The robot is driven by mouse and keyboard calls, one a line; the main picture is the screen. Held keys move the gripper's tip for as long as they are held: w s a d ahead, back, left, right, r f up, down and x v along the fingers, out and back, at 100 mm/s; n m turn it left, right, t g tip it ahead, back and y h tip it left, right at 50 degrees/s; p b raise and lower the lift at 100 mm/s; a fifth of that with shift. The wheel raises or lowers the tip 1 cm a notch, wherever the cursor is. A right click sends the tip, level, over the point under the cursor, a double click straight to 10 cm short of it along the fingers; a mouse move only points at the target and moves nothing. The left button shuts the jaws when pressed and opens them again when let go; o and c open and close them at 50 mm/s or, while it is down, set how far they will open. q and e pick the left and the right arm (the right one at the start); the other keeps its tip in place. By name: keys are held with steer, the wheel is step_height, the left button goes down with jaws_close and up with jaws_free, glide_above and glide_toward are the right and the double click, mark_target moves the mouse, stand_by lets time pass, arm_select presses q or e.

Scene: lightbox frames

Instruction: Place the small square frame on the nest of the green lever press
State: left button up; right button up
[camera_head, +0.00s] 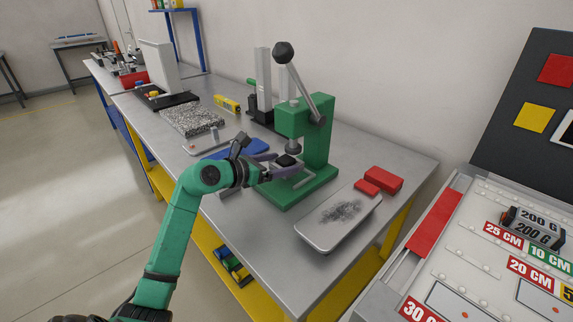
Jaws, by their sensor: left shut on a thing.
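The green lever press (318,129) stands on the grey workbench, with its black-knobbed lever (300,80) raised. My left gripper (287,166) reaches in from the left, under the press's ram and over its green base (303,187). It is shut on a small dark piece (286,160), which looks like the small square frame; the fingers hide part of it. A pale nest part shows on the base just below the gripper. I cannot tell whether the frame touches the nest. My right gripper is not in view.
A grey tray with a dark patch (312,229) lies right of the press, beside red blocks (383,179). A blue tray (246,148) and a speckled slab (191,118) lie to the left. A dark upright fixture (262,106) stands behind the press.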

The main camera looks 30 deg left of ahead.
arm_select(q)
steer(key=shift+w+d, duration=0.25)
steer(key=shift+w, duration=0.35)
steer(key=shift+w+d, duration=0.2)
steer(key=shift+w, duration=0.35)
step_height(320, 180, down, 4)
steer(key=shift+r, duration=0.25)
steer(key=shift+f, duration=0.15)
steer(key=o, duration=1.4)
steer(key=b+v, duration=0.2)
steer(key=v, duration=1)
steer(key=shift+s, duration=0.1)
